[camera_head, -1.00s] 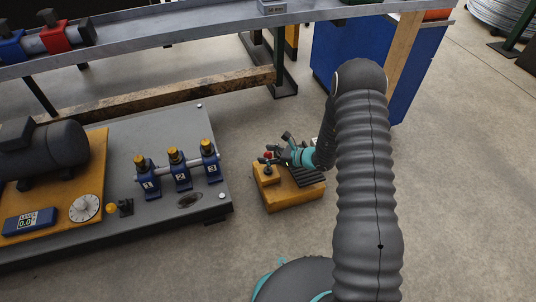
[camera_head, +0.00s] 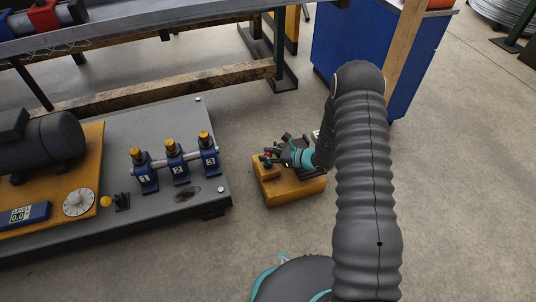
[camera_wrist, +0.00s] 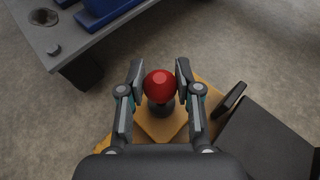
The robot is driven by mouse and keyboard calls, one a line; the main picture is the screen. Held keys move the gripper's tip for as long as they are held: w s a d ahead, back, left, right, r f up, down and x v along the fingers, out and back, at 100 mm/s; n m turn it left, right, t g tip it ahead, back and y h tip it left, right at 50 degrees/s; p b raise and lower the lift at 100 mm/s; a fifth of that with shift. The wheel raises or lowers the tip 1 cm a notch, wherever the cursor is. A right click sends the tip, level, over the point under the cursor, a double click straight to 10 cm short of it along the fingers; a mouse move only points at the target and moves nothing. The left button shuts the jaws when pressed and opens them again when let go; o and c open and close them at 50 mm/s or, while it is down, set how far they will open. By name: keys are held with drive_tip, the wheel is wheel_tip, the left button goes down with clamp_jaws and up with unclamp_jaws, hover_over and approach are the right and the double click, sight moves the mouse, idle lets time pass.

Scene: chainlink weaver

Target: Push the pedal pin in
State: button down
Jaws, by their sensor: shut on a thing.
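The pedal pin has a round red knob (camera_wrist: 160,85) on a dark base, standing on the yellow pedal box (camera_wrist: 163,126). In the wrist view the two fingers of my gripper (camera_wrist: 158,82) are closed in on the left and right sides of the knob. In the head view my gripper (camera_head: 272,156) is low over the left part of the yellow box (camera_head: 290,192), with a little of the red knob showing at its tip. A dark pedal plate (camera_wrist: 268,142) lies right of the pin in the wrist view. How deep the pin sits is hidden.
A grey machine base (camera_head: 170,220) with several numbered blue blocks stands left of the pedal box, with a strip of floor between. A blue cabinet (camera_head: 350,40) and a wooden beam (camera_head: 170,88) are behind. The floor right of my arm is clear.

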drive_tip(key=shift+f, duration=0.2)
drive_tip(key=c, duration=0.8)
unclamp_jaws()
drive_tip(key=shift+f, duration=0.1)
drive_tip(key=shift+o, duration=0.2)
drive_tip(key=shift+s+d+r, duration=0.1)
drive_tip(key=shift+d+r, duration=0.15)
drive_tip(key=v, duration=1.1)
drive_tip(key=shift+s+d+r, duration=0.15)
